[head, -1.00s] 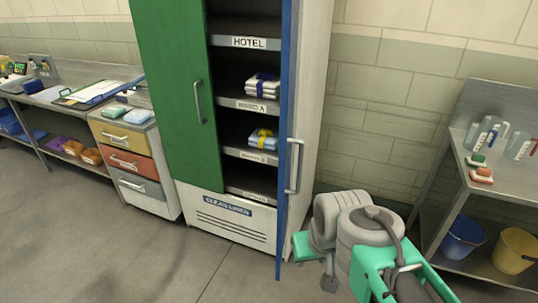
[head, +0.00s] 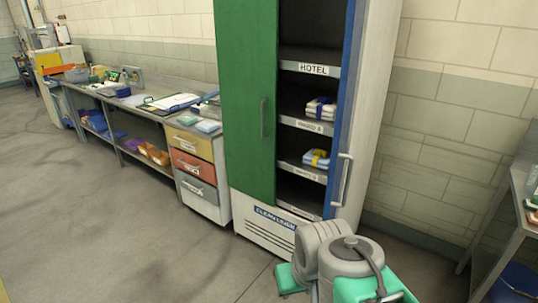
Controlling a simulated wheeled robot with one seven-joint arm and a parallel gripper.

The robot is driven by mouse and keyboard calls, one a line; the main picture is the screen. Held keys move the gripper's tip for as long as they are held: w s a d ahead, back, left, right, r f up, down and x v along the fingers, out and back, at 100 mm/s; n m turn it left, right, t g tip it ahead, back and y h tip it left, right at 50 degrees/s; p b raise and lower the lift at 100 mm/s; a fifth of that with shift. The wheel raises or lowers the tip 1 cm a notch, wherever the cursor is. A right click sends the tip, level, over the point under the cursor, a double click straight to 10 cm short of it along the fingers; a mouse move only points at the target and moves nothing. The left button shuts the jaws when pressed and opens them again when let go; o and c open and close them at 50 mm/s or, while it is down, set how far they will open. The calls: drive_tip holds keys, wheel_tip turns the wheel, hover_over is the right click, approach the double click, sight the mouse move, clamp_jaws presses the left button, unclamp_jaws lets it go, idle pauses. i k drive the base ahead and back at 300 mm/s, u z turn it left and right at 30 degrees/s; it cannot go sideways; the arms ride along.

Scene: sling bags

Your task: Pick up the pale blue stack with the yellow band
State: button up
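The pale blue stack with the yellow band (head: 314,160) lies on a shelf in the lower half of the tall cabinet (head: 374,130). It shows through the opening between the shut green door (head: 250,110) and the blue-edged door (head: 340,150), which stands open and is seen nearly edge-on. A white stack with a dark blue band (head: 321,107) lies one shelf above. My arm's grey and teal links show at the bottom right, in front of the cabinet's base. My gripper is not in view, and the stack lies untouched on its shelf.
The open door with its handle (head: 343,180) juts out to the right of the shelves. A drawer unit (head: 197,172) and a long metal bench (head: 122,112) stand to the left. Another metal table (head: 518,210) is at the right edge. The floor at left is clear.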

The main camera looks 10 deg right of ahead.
sight(321, 159)
drive_tip(key=u, duration=0.65)
drive_tip(key=i, duration=1)
drive_tip(key=u, duration=0.4)
drive_tip(key=i, duration=0.95)
drive_tip(key=z, duration=0.8)
drive_tip(key=i, duration=0.8)
drive_tip(key=z, duration=1.25)
drive_tip(key=i, duration=0.75)
drive_tip(key=z, duration=0.05)
